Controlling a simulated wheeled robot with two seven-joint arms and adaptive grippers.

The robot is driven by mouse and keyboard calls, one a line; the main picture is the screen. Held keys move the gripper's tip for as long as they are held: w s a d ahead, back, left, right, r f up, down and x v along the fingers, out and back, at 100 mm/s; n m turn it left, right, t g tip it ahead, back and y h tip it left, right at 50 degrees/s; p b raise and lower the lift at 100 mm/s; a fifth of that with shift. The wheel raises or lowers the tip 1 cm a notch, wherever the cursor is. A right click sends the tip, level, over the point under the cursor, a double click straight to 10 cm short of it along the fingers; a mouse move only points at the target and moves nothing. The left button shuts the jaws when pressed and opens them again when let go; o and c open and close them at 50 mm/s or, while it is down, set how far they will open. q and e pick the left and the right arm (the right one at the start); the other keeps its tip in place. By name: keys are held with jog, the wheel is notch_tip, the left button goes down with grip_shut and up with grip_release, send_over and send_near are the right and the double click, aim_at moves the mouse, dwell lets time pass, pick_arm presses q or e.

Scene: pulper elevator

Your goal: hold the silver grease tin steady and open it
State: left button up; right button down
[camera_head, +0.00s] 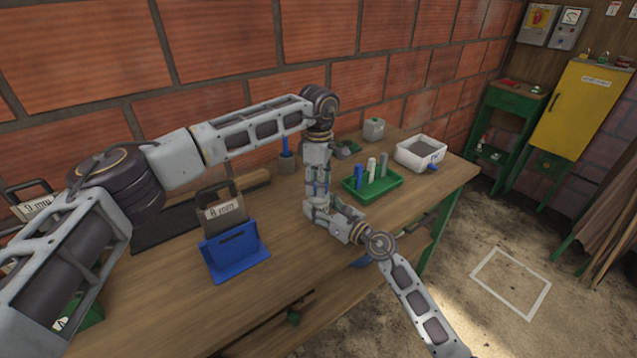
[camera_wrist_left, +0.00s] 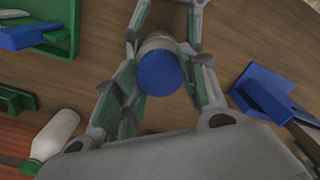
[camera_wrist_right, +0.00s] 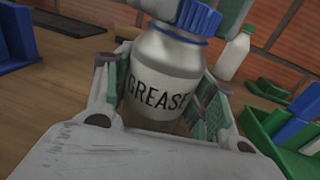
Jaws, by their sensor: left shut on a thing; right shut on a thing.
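The grease tin, a silver-grey round jar (camera_wrist_right: 160,80) with a pale "GREASE" label and a ribbed blue lid (camera_wrist_right: 190,15), stands upright in the right wrist view. A thin blue ring circles its neck below the lid. My right gripper (camera_wrist_right: 160,95) is shut on the jar's body from the side. My left gripper (camera_wrist_left: 165,65) is shut on the blue lid from above; its fingers flank the lid. In the head view, my left gripper (camera_head: 317,186) and right gripper (camera_head: 325,213) meet over the bench and mostly hide the tin. I cannot tell whether the lid is loose.
A green tray (camera_head: 390,193) with upright cylinders stands right of the grippers on the bench (camera_head: 290,270). A white bin (camera_head: 405,160) is beyond it. A blue stand (camera_head: 235,253) with an "8 mm" block is at left. A white bottle (camera_wrist_right: 234,58) stands behind the tin.

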pick_arm(q)
jog(key=n, duration=0.9)
jog(key=shift+n, duration=0.3)
jog(key=n, duration=0.4)
jog(key=shift+n, duration=0.4)
jog(key=n, duration=0.4)
jog(key=shift+r+n, duration=0.1)
jog(key=shift+n, duration=0.2)
jog(key=n, duration=0.4)
jog(key=shift+n, duration=0.3)
jog(key=n, duration=0.4)
jog(key=shift+n, duration=0.4)
jog(key=n, duration=0.4)
jog(key=shift+n, duration=2.6)
